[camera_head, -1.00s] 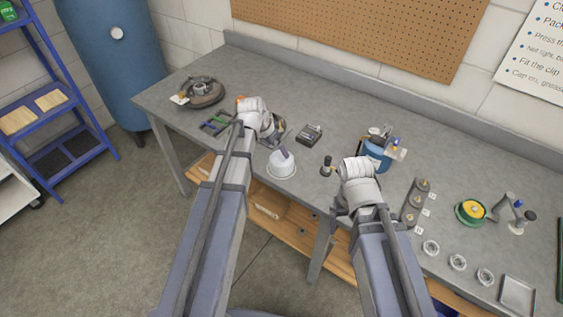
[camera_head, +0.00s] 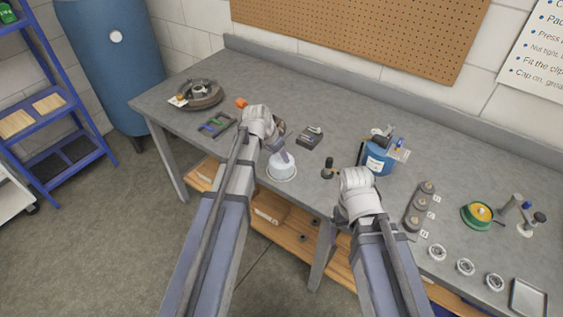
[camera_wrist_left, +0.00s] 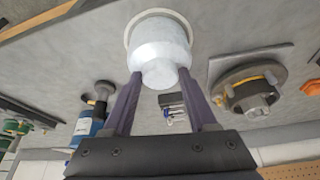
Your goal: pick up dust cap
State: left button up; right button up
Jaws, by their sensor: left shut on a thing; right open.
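The dust cap is a silver-white cup with a wide rim (camera_head: 283,171), near the front edge of the grey workbench. It also shows large in the left wrist view (camera_wrist_left: 160,48). My left gripper (camera_head: 287,157) is shut on its narrower end, with one dark finger on each side (camera_wrist_left: 160,76). I cannot tell whether the cap's rim touches the bench. My right gripper (camera_head: 338,213) is open and empty at the bench's front edge, partly hidden by its own wrist.
A hub (camera_wrist_left: 252,90) stands close to the left gripper. A small dark box (camera_head: 310,137), a short dark post (camera_head: 328,171) and a blue container (camera_head: 377,160) stand to the right. A brake disc (camera_head: 201,95) lies at the far left. Bare bench lies behind the box.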

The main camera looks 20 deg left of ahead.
pick_arm(q)
grip_shut()
